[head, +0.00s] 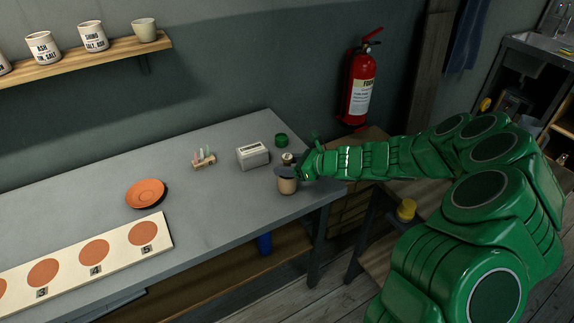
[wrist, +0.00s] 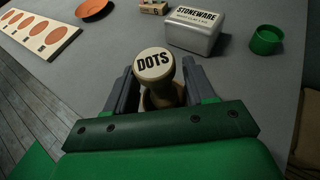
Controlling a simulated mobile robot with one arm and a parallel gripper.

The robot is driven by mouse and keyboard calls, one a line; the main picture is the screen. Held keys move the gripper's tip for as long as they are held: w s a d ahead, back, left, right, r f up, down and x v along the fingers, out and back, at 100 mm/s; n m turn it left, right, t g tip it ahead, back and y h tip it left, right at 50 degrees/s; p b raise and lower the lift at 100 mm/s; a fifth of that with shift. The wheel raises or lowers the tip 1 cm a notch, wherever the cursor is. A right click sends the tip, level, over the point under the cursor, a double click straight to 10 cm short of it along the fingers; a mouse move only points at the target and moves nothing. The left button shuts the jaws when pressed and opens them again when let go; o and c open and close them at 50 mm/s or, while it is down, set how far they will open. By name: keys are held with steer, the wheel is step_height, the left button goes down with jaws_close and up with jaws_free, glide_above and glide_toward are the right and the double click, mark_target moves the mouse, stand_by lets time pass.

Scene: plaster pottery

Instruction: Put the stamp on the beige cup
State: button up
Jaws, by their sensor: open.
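The stamp (wrist: 153,64) has a pale round top marked DOTS and stands between the two fingers of my gripper (wrist: 158,85) in the wrist view. In the head view the stamp's top (head: 287,157) shows just above the beige cup (head: 287,187), near the right end of the table. The stamp appears to rest on the cup, but the fingers hide where they meet. My gripper (head: 291,172) is open, with a finger on each side of the stamp at the level of the cup's top.
A grey STONEWARE box (head: 252,155) and a small green cup (head: 281,140) stand just behind. A holder with small coloured pieces (head: 204,160), an orange plate (head: 146,194) and a numbered board of discs (head: 70,268) lie to the left. The table's front edge is close to the cup.

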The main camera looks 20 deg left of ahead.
steer(key=shift+r, duration=0.15)
steer(key=v, duration=1.2)
steer(key=shift+a+r, duration=0.1)
